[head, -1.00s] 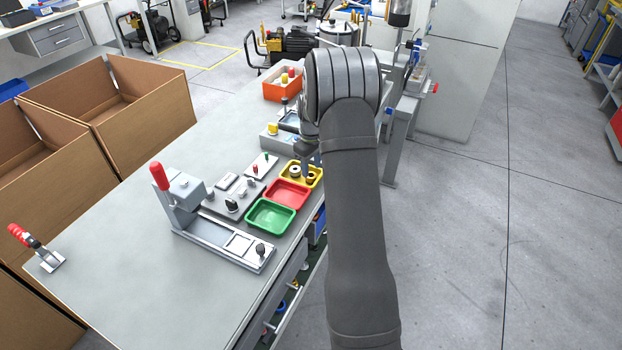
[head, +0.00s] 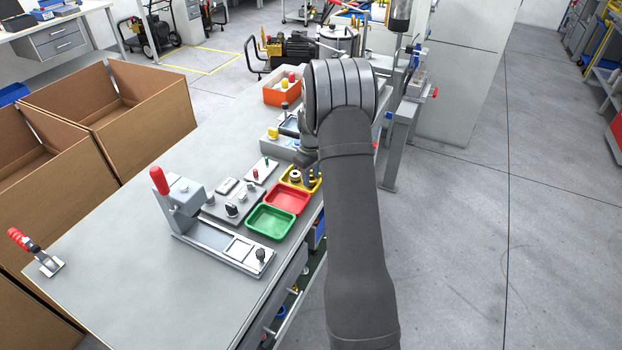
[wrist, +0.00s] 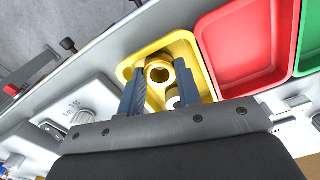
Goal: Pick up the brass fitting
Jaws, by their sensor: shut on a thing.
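The yellow tray (wrist: 192,52) lies on the bench. In the wrist view the brass fitting (wrist: 158,73), a golden ring with a dark hole, is between the two blue-grey fingers of my gripper (wrist: 158,84). My gripper is shut on it, inside the tray's outline. I cannot tell whether the fitting is clear of the tray floor.
A red tray (head: 288,200) and a green tray (head: 270,220) stand beside the yellow one. A grey control panel with knobs (head: 232,209) lies left of them. An orange bin (head: 277,97) is farther back.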

